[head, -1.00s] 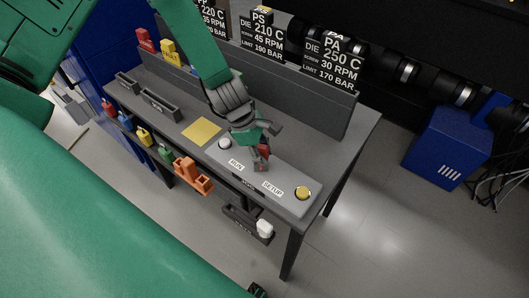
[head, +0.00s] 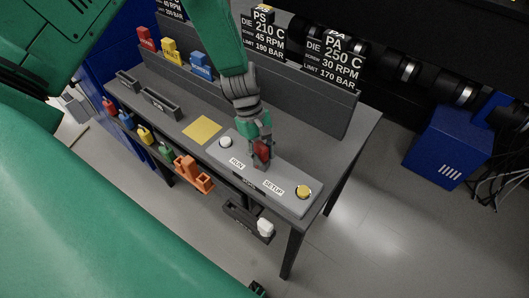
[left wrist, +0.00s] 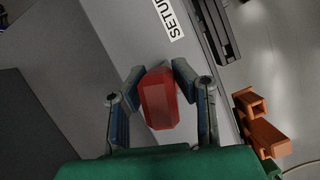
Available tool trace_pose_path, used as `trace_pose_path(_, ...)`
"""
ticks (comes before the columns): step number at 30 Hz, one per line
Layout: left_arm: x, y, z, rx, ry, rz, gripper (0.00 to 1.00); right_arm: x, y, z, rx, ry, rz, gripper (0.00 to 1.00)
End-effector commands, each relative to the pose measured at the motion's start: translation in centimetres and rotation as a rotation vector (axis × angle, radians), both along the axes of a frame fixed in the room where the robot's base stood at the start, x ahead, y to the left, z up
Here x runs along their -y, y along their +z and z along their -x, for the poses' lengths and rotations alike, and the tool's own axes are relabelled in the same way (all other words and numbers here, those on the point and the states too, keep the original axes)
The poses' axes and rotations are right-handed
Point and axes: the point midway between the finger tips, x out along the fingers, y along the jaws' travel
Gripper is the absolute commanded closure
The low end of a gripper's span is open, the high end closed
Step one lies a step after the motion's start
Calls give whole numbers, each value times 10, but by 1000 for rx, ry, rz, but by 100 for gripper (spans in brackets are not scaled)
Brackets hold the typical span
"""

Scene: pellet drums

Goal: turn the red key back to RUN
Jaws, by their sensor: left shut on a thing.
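The red key (head: 261,150) stands on the grey control panel (head: 290,182), behind and between the RUN label (head: 237,163) and the SETUP label (head: 273,188). My left gripper (head: 261,156) comes down on it from above, with its fingers around it. In the left wrist view the red key (left wrist: 160,98) sits between the two fingers of the left gripper (left wrist: 158,80), and the SETUP label (left wrist: 169,17) shows beyond. The fingers partly hide the key in the head view, and I cannot tell which label it points to. My right gripper is not in view.
A white button (head: 225,142) and a yellow button (head: 303,192) are at the panel's ends. A yellow square (head: 202,130) lies left of it. A sign rail (head: 310,92) runs behind. An orange holder (head: 193,174) hangs at the table's front edge.

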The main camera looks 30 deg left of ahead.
Motion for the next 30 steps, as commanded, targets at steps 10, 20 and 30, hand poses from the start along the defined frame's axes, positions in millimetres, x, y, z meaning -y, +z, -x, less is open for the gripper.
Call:
trace_pose_path(10, 0, 0, 1, 0, -42, 1, 53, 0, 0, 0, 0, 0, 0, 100)
trace_pose_path(20, -1, 4, 0, 0, -40, 0, 53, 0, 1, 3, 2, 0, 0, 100)
trace_pose_path(30, -24, 61, -10, 4, -38, 0, 53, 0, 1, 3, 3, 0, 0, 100)
